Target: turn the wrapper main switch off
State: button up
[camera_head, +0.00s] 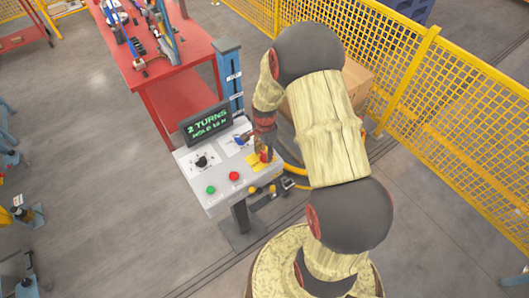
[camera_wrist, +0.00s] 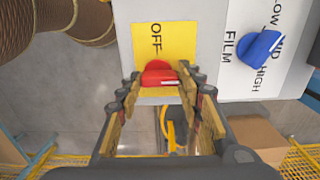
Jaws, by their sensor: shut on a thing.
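The wrapper main switch is a red knob (camera_wrist: 160,75) on a yellow plate (camera_wrist: 178,40) marked OFF. My gripper (camera_wrist: 160,84) has a finger on each side of the knob and is shut on it. A short white mark shows on the knob's right part, off to the right of straight under the OFF word. In the head view my gripper (camera_head: 264,146) reaches down to the yellow plate at the right of the grey control panel (camera_head: 222,197). There it largely hides the knob.
A blue FILM knob (camera_wrist: 260,48) is just right of the yellow plate. The panel also bears a display (camera_head: 207,123) reading "2 TURNS", a black knob (camera_head: 201,161), a green button (camera_head: 211,190) and a red button (camera_head: 234,176). Yellow mesh fencing (camera_head: 455,100) stands at the right.

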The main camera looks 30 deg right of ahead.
jog(key=n+b, duration=0.1)
jog(key=n, duration=0.3)
jog(key=shift+n, duration=0.3)
jog(key=n+b, duration=0.1)
jog(key=n, duration=0.3)
jog(key=shift+n, duration=0.3)
jog(key=n+b, duration=0.1)
jog(key=n, duration=0.3)
jog(key=shift+a+n, duration=0.1)
jog(key=shift+n, duration=0.2)
jog(key=shift+s+n+b, duration=0.1)
jog(key=shift+n+b, duration=0.35)
jog(key=shift+n, duration=1.65)
jog(key=o, duration=1.2)
jog(key=shift+c, duration=0.2)
